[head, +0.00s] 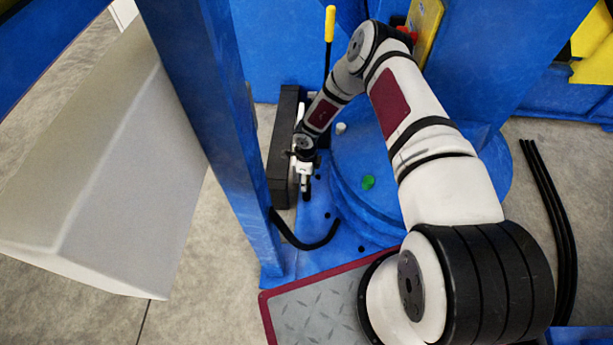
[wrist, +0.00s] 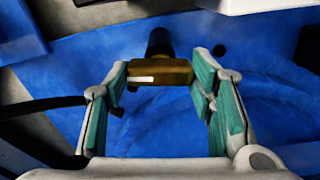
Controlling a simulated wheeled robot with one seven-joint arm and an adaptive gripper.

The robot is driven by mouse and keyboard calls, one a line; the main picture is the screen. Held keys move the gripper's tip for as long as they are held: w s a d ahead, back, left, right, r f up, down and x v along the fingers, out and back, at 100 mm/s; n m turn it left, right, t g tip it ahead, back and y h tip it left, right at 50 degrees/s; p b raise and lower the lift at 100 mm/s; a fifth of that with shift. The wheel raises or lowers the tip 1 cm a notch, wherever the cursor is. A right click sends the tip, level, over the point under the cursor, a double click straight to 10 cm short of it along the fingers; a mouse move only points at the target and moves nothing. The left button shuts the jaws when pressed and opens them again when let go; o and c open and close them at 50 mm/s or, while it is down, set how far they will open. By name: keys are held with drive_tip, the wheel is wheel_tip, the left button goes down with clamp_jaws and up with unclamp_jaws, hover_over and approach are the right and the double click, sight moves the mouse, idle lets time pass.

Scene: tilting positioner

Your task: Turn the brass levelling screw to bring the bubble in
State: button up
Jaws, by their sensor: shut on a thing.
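The brass levelling screw (wrist: 163,72) shows in the wrist view as a brass piece with a pale mark on its face and a dark round part behind it. My gripper (wrist: 160,78) is shut on it, with teal-lined fingers at its left and right sides. In the head view my gripper (head: 305,186) points down beside the blue round base; the screw cannot be made out there. A small green spot (head: 368,182) lies on the blue round base (head: 350,165). I cannot tell whether it is the level, and no bubble can be made out.
A blue post (head: 205,110) stands left of my gripper, with a pale box (head: 110,170) beyond it. A black cable (head: 305,243) curves over the blue plate. A dark block (head: 283,150) stands close behind my gripper. A yellow-handled rod (head: 329,25) rises at the back.

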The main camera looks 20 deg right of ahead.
drive_tip(key=shift+m, duration=0.8)
drive_tip(key=o, duration=1.2)
drive_tip(key=shift+c, duration=0.2)
wheel_tip(320, 180, up, 12)
